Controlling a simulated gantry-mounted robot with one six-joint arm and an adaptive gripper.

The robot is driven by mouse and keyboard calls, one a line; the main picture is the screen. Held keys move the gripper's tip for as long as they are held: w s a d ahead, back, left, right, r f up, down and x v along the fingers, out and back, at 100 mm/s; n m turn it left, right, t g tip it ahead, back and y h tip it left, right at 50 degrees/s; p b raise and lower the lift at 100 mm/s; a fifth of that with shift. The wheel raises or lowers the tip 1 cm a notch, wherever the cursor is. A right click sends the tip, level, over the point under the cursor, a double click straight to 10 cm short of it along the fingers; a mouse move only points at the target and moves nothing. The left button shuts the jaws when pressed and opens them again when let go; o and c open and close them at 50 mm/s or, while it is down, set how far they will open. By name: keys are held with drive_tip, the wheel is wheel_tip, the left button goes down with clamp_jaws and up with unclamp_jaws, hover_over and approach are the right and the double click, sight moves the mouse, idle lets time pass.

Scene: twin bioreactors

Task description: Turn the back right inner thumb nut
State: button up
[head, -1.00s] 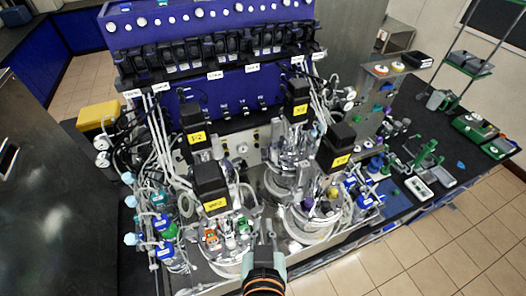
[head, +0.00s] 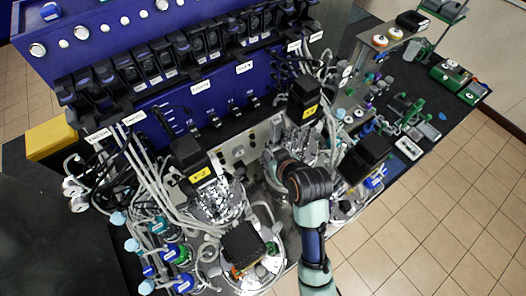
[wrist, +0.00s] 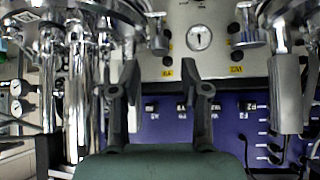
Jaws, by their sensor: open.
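The back right vessel (head: 306,140) stands under a black motor block (head: 302,98) with a yellow label. My arm reaches in front of it, and my gripper is hidden behind my dark wrist joint in the head view. In the wrist view my gripper (wrist: 160,68) is open and empty, its two dark fingers apart and pointing toward a metal panel. Silver knob-like fittings show on both sides, one at the upper right (wrist: 249,38) and one at the upper left (wrist: 157,40), apart from the fingers. I cannot tell which is the back right inner thumb nut.
A metal panel with a round gauge (wrist: 199,38) lies beyond the fingers. Steel tubes (wrist: 77,85) stand at the left and a steel cylinder (wrist: 285,92) at the right.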

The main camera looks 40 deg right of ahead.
sight(266, 154)
drive_tip(key=x, duration=0.4)
drive_tip(key=shift+w, duration=0.1)
clamp_jaws()
drive_tip(key=shift+w+a+m+g+h, duration=0.15)
drive_tip(key=shift+m+g+h, duration=0.15)
drive_tip(key=shift+m+h, duration=0.55)
drive_tip(key=m+g+h, duration=0.1)
drive_tip(key=m, duration=0.2)
drive_tip(key=shift+h, duration=0.25)
unclamp_jaws()
wheel_tip(266, 154, up, 10)
